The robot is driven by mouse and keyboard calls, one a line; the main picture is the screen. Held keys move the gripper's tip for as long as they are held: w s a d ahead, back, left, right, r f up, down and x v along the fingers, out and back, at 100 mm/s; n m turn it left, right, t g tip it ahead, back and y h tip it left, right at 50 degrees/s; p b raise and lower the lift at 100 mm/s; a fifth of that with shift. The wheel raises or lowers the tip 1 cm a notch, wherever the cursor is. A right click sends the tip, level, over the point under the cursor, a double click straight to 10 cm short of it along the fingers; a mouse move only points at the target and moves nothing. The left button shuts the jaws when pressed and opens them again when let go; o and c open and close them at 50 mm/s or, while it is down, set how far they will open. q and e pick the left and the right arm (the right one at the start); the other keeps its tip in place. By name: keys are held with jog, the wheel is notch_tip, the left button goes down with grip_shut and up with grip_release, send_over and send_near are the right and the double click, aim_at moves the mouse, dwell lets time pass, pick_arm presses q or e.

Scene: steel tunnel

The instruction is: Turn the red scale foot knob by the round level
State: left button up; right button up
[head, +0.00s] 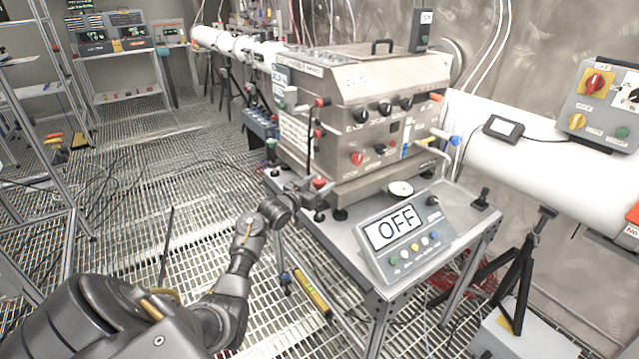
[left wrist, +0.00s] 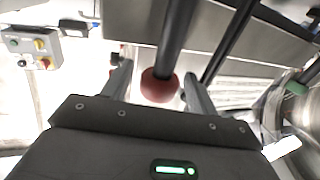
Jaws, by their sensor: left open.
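A red knob (head: 319,183) sits low at the left front corner of the steel machine, beside the table edge. My left gripper (head: 312,189) is at this knob, its arm reaching in from the lower left. In the left wrist view a round red knob (left wrist: 160,87) on a dark rod lies between the two open fingers, with gaps on both sides. I cannot tell whether a finger touches it. A small round white-faced disc (head: 400,189), perhaps the round level, lies on the table behind the display panel (head: 395,228) reading OFF. My right gripper is out of view.
The steel machine (head: 365,110) stands just behind the gripper, with a dark lever rod (head: 309,140) rising close by. A joystick (head: 482,198) is at the table's right. A yellow level bar (head: 312,292) lies below the table. The grated floor at left has cables.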

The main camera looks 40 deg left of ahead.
pick_arm(q)
jog(key=shift+w, duration=0.1)
jog(key=shift+c, duration=0.5)
jog(key=c, duration=0.9)
jog(key=h, duration=0.1)
jog(key=m+h+b, duration=0.1)
jog(key=shift+a+f+m+h, duration=0.1)
jog(key=shift+f+m+h, duration=0.05)
jog(key=shift+m+h, duration=0.15)
jog(key=shift+m+g+h+b, duration=0.3)
jog(key=shift+m+h+b, duration=0.5)
jog(key=shift+h+b, duration=0.45)
jog(key=shift+m+h+b, duration=0.35)
jog(key=shift+m+h, duration=0.05)
jog(key=shift+h, duration=0.15)
jog(key=shift+r, duration=0.2)
